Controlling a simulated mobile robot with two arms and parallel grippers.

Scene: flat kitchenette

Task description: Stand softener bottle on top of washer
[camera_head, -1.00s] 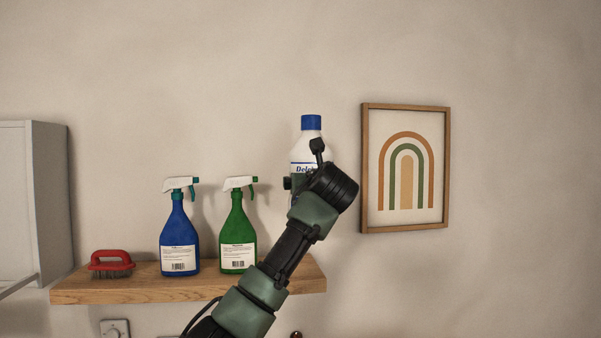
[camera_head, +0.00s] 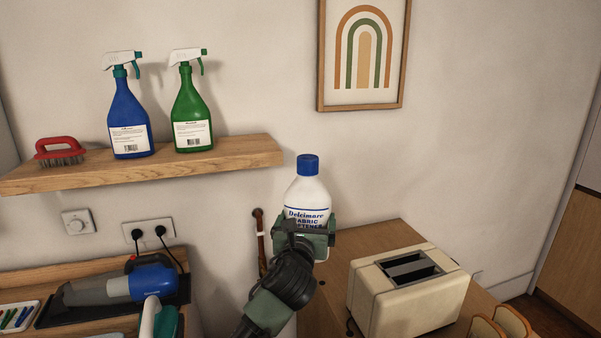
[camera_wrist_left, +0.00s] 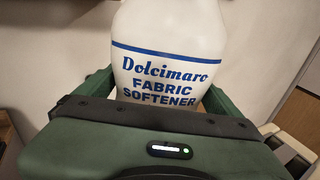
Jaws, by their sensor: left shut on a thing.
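The softener bottle (camera_head: 308,193) is white with a blue cap and blue "Fabric Softener" lettering. My left gripper (camera_head: 304,229) is shut on its lower body and holds it upright in the air, near the wall and right of the shelf's end. In the left wrist view the bottle (camera_wrist_left: 168,60) stands between the green fingers, its label facing the camera; its base is hidden by the gripper. I cannot make out a washer in these frames. My right gripper is not in view.
A wall shelf (camera_head: 230,150) carries a blue spray bottle (camera_head: 127,115), a green spray bottle (camera_head: 190,112) and a red brush (camera_head: 58,152). A cream toaster (camera_head: 400,300) stands on a wooden surface (camera_head: 375,240) at right. A handheld vacuum (camera_head: 120,285) lies at lower left.

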